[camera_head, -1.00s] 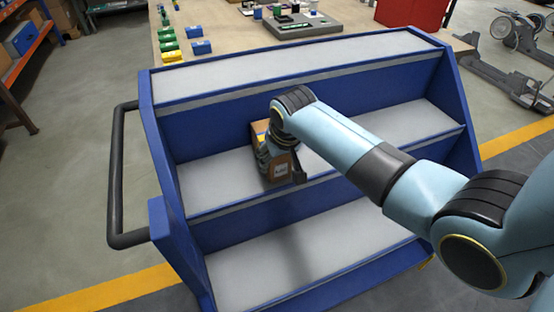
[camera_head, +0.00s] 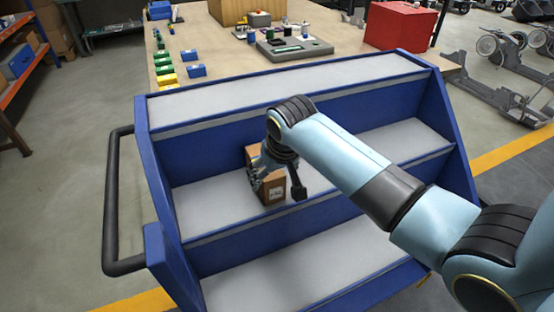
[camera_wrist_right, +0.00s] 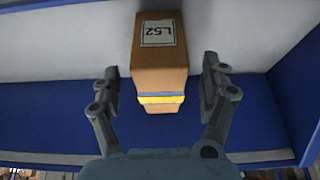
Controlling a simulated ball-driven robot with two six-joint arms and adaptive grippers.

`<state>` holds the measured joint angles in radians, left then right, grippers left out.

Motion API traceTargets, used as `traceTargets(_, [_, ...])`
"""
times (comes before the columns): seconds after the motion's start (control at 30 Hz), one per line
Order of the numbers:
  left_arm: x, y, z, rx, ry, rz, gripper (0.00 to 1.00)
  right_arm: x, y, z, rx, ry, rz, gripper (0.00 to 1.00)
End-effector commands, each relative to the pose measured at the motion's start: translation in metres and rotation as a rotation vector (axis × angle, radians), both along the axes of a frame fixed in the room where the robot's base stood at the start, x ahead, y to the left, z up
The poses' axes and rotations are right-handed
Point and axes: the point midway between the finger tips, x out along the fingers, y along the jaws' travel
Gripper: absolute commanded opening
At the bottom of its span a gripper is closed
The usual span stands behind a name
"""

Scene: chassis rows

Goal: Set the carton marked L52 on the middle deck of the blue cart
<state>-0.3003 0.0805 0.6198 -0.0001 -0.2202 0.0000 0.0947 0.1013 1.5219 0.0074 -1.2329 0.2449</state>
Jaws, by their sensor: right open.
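The brown carton (camera_head: 272,191) stands on the middle deck (camera_head: 215,205) of the blue cart (camera_head: 165,180). In the right wrist view the carton (camera_wrist_right: 160,65) shows a white label reading L52 and a yellow and blue band. My right gripper (camera_head: 276,188) is at the carton in the head view, partly covering it. In the right wrist view the right gripper (camera_wrist_right: 160,82) is open, one finger on each side of the carton, with visible gaps between fingers and carton. My left gripper is not in view.
The cart's top deck (camera_head: 300,80) and bottom deck (camera_head: 310,265) are bare. A workbench (camera_head: 180,45) behind holds small coloured boxes, a grey tray (camera_head: 295,50) and a red box (camera_head: 398,25). The cart's black handle (camera_head: 112,200) is at left.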

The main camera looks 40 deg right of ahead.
Motion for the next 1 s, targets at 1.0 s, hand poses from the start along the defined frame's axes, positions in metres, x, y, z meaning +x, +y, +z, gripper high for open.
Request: traceTargets(1.0, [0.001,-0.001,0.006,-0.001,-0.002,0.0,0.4,-0.216,-0.006,-0.21,-0.033,0.202,0.14,0.79])
